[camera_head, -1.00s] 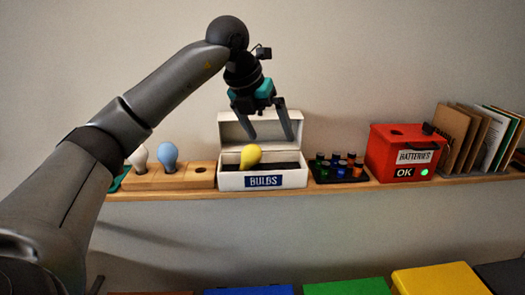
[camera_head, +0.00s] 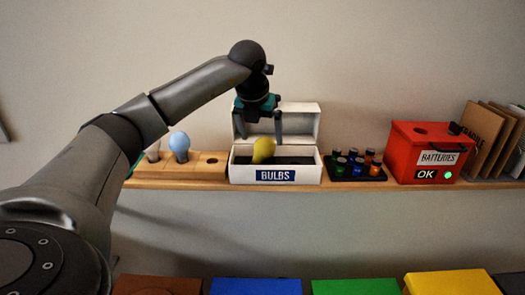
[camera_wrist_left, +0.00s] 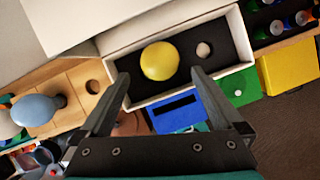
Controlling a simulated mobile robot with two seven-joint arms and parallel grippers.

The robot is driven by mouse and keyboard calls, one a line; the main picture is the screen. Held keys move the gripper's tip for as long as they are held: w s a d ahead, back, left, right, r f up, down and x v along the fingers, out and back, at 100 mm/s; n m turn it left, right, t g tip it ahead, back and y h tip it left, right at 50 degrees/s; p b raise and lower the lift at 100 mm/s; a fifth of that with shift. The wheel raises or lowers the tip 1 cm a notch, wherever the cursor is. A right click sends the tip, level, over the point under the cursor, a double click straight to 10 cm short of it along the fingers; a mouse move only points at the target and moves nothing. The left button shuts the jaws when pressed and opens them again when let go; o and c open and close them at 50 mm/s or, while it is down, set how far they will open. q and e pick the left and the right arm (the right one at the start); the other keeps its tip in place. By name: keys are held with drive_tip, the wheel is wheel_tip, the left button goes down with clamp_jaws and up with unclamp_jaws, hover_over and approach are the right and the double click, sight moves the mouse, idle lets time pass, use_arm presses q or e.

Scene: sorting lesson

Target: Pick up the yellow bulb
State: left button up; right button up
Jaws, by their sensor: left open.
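The yellow bulb (camera_head: 263,150) sits in the open white box labelled BULBS (camera_head: 240,176) on the shelf. In the left wrist view the yellow bulb (camera_wrist_left: 160,61) lies in the box's dark insert, beside a small pale round spot (camera_wrist_left: 203,50). My left gripper (camera_head: 260,136) is above the box with its fingers pointing down. It is open and empty. In the left wrist view the fingers (camera_wrist_left: 158,85) are spread, with the bulb ahead between them. My right gripper is not in view.
A wooden block (camera_head: 207,167) with a blue bulb (camera_head: 180,145) and a paler bulb stands left of the box. A battery tray (camera_head: 345,178) and red BATTERIES box (camera_head: 405,165) stand right. The box's raised lid (camera_head: 300,122) is behind the gripper. Coloured bins lie below the shelf.

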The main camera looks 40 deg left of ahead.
sight(263, 142)
use_arm(q)
drive_tip(key=p+x, duration=0.1)
drive_tip(key=x, duration=0.4)
drive_tip(key=shift+r, duration=0.1)
drive_tip(key=c, duration=1)
